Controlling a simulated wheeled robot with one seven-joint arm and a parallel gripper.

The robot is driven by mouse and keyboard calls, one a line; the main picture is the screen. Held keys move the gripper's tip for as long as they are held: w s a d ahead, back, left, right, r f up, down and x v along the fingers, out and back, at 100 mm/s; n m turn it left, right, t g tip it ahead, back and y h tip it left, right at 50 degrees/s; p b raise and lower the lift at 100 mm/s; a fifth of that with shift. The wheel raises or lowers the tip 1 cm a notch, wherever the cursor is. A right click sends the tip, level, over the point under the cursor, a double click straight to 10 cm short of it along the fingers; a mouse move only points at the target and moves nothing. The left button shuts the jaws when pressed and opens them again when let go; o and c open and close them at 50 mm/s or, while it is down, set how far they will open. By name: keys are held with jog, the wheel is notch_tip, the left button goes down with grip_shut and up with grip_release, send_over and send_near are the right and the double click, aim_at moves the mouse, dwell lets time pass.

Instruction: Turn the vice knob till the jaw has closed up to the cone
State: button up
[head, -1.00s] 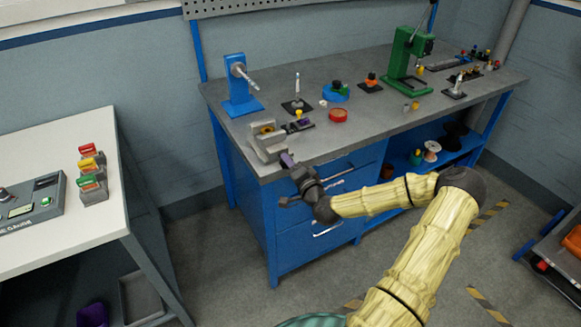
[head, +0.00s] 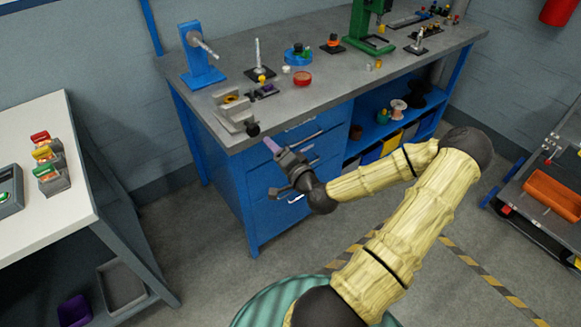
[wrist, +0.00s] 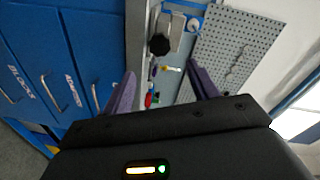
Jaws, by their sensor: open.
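The grey vice (head: 232,113) stands at the front left corner of the workbench. Its black knob (head: 253,129) faces the bench's front edge, and the knob also shows in the wrist view (wrist: 159,44). A small yellowish piece (head: 230,99) sits at the vice's jaws; I cannot tell whether it is the cone or how wide the jaw gap is. My gripper (head: 268,144), with purple fingers, is just in front of the knob and apart from it. In the wrist view its fingers (wrist: 162,88) are spread and empty, with the knob beyond them.
Blue drawers (head: 290,165) with bar handles lie below the bench top. A white table (head: 50,200) stands at the left, with open floor between.

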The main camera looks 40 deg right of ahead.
jog(key=s+p, duration=0.7)
jog(key=p, duration=0.1)
jog(key=shift+s+r, duration=0.15)
jog(key=shift+r, duration=0.15)
